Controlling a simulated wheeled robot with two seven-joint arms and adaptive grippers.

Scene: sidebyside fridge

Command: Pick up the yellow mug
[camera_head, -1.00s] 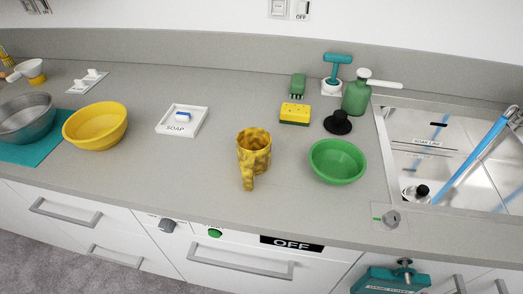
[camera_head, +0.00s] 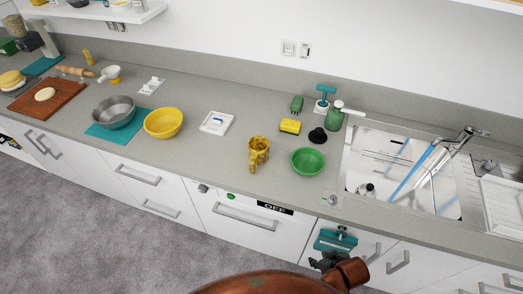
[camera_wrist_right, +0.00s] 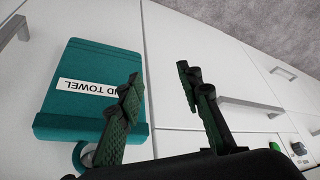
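The yellow mug (camera_head: 260,146) stands on the grey counter, patterned in darker yellow, with its handle toward the counter's front edge. The green bowl (camera_head: 308,161) is just to its right. My right gripper (camera_head: 326,261) is low in front of the cabinets, below the counter edge and well away from the mug. In the right wrist view, my right gripper (camera_wrist_right: 168,92) is open, with nothing between its fingers. The mug does not show in that view. My left gripper is in neither view.
A teal hand towel holder (camera_head: 335,239) hangs on the cabinet front, close to my right gripper. On the counter are a soap dish (camera_head: 216,123), a yellow bowl (camera_head: 163,123) and a yellow sponge (camera_head: 290,126). The sink (camera_head: 400,185) is at right.

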